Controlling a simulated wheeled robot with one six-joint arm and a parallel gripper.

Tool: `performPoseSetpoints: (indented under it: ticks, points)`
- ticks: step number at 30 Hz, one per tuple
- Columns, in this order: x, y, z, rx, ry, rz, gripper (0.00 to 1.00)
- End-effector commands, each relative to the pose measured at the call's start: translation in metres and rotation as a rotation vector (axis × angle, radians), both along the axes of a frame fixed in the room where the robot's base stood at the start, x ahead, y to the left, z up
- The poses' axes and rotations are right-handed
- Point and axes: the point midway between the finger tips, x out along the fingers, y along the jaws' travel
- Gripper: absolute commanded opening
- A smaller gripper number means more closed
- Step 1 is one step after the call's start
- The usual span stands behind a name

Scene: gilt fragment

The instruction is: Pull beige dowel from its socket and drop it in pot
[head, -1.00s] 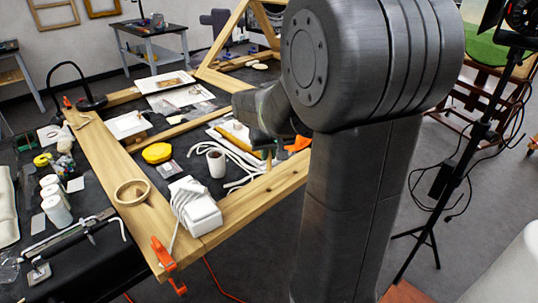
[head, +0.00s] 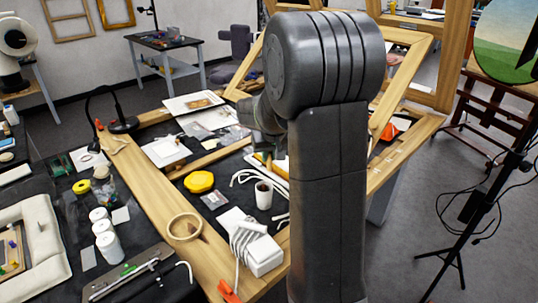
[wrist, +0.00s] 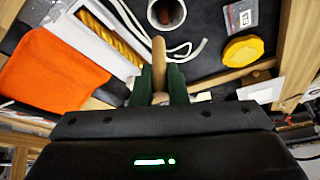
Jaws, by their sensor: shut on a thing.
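The beige dowel (wrist: 158,52) stands between the green fingers of my gripper (wrist: 160,78) in the wrist view, and they are shut on it. Its rounded end sticks out past the fingers; its other end and any socket are hidden. The pot (wrist: 167,10), a white cup with a dark brown inside, is just beyond the dowel, cut by the top edge. In the head view the pot (head: 264,196) stands upright on the black table covering, near a white cord. There my arm hides most of the gripper.
An orange cloth (wrist: 50,75) and a gilt strip (wrist: 112,38) are left of the dowel. Wooden beams (head: 150,195) frame the work area.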

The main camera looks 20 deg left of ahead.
Motion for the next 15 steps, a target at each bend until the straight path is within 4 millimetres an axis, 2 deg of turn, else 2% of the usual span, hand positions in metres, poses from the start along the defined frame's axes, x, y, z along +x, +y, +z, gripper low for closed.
performPoseSetpoints:
  ticks: [1, 9, 15]
  points:
    - [0.000, 0.000, -0.010, -0.001, 0.001, 0.000, 0.00]
    - [0.000, 0.000, -0.042, -0.002, 0.002, 0.000, 0.00]
    - [0.000, 0.000, -0.051, -0.001, 0.001, 0.000, 0.00]
